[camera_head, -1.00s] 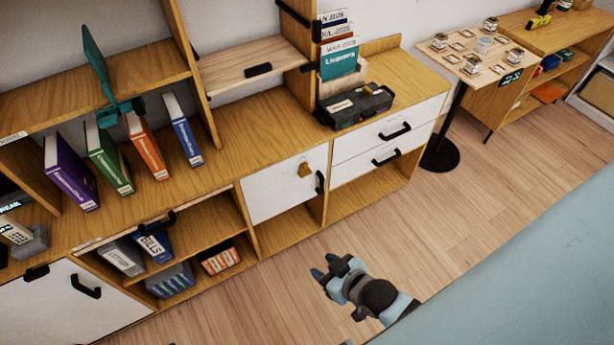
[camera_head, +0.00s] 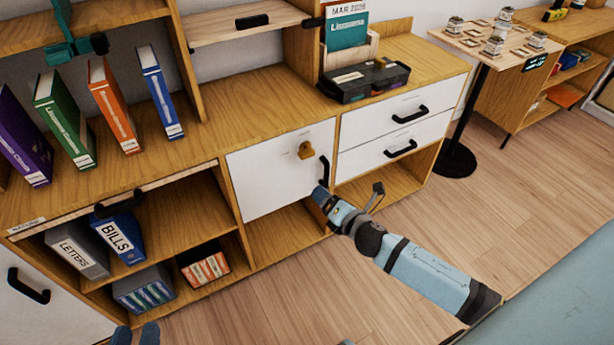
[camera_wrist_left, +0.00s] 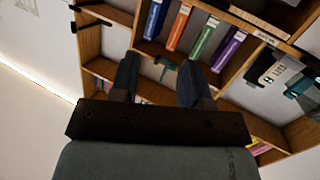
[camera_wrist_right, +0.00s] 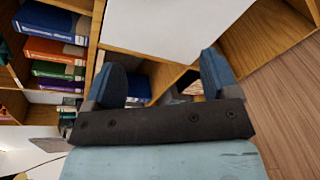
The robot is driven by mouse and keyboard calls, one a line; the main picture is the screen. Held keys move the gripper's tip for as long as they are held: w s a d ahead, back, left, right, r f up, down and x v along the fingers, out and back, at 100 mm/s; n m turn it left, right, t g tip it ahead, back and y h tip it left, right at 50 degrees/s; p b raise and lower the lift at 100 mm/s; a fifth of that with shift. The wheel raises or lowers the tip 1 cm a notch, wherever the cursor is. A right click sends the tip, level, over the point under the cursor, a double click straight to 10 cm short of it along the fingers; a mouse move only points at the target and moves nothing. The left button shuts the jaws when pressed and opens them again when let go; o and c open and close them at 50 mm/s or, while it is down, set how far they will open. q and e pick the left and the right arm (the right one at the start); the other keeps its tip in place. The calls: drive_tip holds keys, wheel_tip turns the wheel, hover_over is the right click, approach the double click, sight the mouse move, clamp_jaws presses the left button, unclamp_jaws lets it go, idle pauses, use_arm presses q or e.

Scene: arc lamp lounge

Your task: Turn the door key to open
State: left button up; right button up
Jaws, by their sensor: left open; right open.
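The white cabinet door (camera_head: 262,190) is shut in the wooden unit. A brass-coloured key (camera_head: 305,150) sits in its upper right part, left of the black door handle (camera_head: 324,170). My right gripper (camera_head: 328,200) is low in front of the door's lower right corner, below the key and apart from it. It is open and empty; in the right wrist view its blue fingers (camera_wrist_right: 163,80) stand wide below the white door (camera_wrist_right: 165,25), and the key is out of sight there. My left gripper (camera_head: 136,335) is open and empty at the bottom edge; its fingers (camera_wrist_left: 158,78) also show in the left wrist view.
Below the door is an open shelf space. Left of it, shelves hold the blue BILLS binder (camera_head: 120,238) and other files. White drawers (camera_head: 390,150) adjoin on the right. A black case (camera_head: 365,80) lies on top. The wooden floor (camera_head: 470,210) in front is clear.

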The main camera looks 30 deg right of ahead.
sight(309, 156)
drive_tip(key=w+d+f+n+b, duration=0.1)
drive_tip(key=w+n+b, duration=0.2)
drive_tip(key=w, duration=0.3)
drive_tip(key=w+d+f+n+t+b, duration=0.1)
drive_tip(key=w+d+n+b, duration=0.1)
drive_tip(key=w, duration=0.5)
drive_tip(key=w+d+f+n+t+b, duration=0.1)
drive_tip(key=w+d+n+b, duration=0.1)
drive_tip(key=w+n+b, duration=0.2)
drive_tip(key=shift+w+n+h+b, duration=0.35)
drive_tip(key=shift+w+b, duration=0.35)
drive_tip(key=shift+w, duration=0.75)
drive_tip(key=shift+w+r, duration=0.1)
drive_tip(key=shift+w, duration=0.35)
use_arm(q)
drive_tip(key=d+t+h, duration=0.2)
drive_tip(key=h, duration=0.1)
drive_tip(key=shift+s+d+t, duration=0.35)
drive_tip(key=shift+d+t, duration=0.05)
use_arm(e)
drive_tip(key=c, duration=0.9)
